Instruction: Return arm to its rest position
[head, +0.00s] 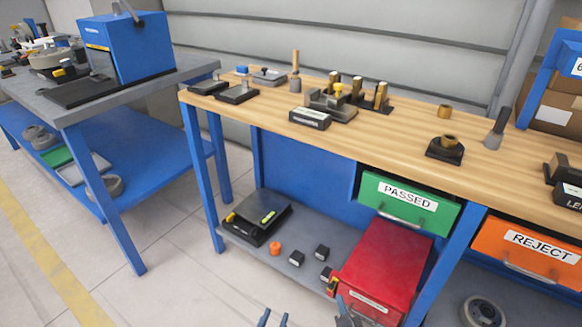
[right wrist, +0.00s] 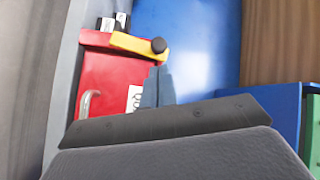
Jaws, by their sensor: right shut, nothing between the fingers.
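My left gripper (head: 273,319) shows only as two fingertips at the bottom edge of the head view. They stand apart with nothing between them. My right gripper (head: 341,306) is in front of the red box (head: 388,258), low by the shelf. In the right wrist view its fingers (right wrist: 158,82) are together and empty, with the red box (right wrist: 105,80) behind them. A yellow part with a dark knob (right wrist: 140,45) is at the box's top edge in that view. Whether the fingers touch the box cannot be told.
The wooden bench (head: 395,128) holds several metal parts and fixtures. The green PASSED drawer (head: 408,204) and orange REJECT drawer (head: 527,250) hang under it. On the lower shelf are a black scale (head: 258,220), an orange piece (head: 275,249) and small dark blocks. The floor at left is clear.

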